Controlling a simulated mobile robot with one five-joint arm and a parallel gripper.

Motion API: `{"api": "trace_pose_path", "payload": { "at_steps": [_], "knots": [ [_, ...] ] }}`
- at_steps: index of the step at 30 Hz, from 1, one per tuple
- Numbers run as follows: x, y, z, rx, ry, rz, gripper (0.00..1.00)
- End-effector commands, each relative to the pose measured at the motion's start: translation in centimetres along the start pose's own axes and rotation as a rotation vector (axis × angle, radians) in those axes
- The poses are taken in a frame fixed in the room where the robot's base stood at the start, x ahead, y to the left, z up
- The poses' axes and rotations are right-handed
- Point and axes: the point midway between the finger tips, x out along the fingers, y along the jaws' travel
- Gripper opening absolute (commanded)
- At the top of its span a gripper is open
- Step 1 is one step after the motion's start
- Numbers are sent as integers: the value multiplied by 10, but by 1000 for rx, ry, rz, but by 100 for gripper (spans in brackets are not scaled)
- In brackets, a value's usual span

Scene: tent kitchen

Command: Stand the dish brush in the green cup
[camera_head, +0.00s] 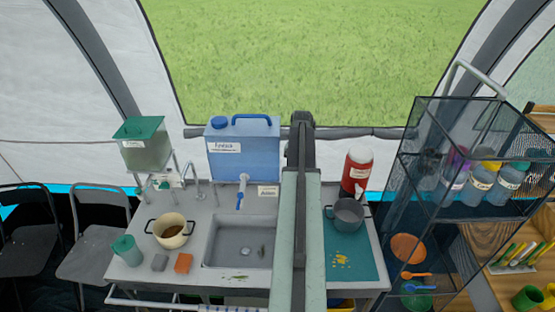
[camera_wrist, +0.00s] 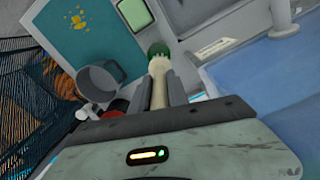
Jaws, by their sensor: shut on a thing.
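My gripper (camera_wrist: 159,78) is shut on the dish brush in the wrist view. The brush shows a cream handle (camera_wrist: 159,92) between the two grey fingers and a green end (camera_wrist: 158,51) beyond the fingertips. In the head view my arm rises over the counter and the brush cannot be made out. A teal-green cup (camera_head: 126,252) stands upright at the counter's front left corner, well left of my arm. A darker green cup (camera_head: 527,298) stands at the lower right on the wooden surface. I cannot tell which one the task names.
The counter holds a cream pot (camera_head: 170,231), grey and orange sponges (camera_head: 183,263), and a sink (camera_head: 235,240). A blue water tank (camera_head: 243,160) stands behind. A grey pot (camera_head: 348,212) is on the teal mat (camera_head: 350,262), near a red canister (camera_head: 357,170). A mesh rack (camera_head: 425,170) is at right.

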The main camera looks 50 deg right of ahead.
Motion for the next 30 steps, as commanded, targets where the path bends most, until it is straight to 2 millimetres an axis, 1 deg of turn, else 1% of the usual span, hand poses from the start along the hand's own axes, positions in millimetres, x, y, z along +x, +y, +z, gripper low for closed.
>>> {"api": "trace_pose_path", "payload": {
  "at_steps": [5, 10, 30],
  "knots": [
    [3, 5, -1, 7, 0, 0, 0],
    [12, 5, -2, 8, 0, 0, 0],
    [74, 6, -2, 9, 0, 0, 0]
  ]
}}
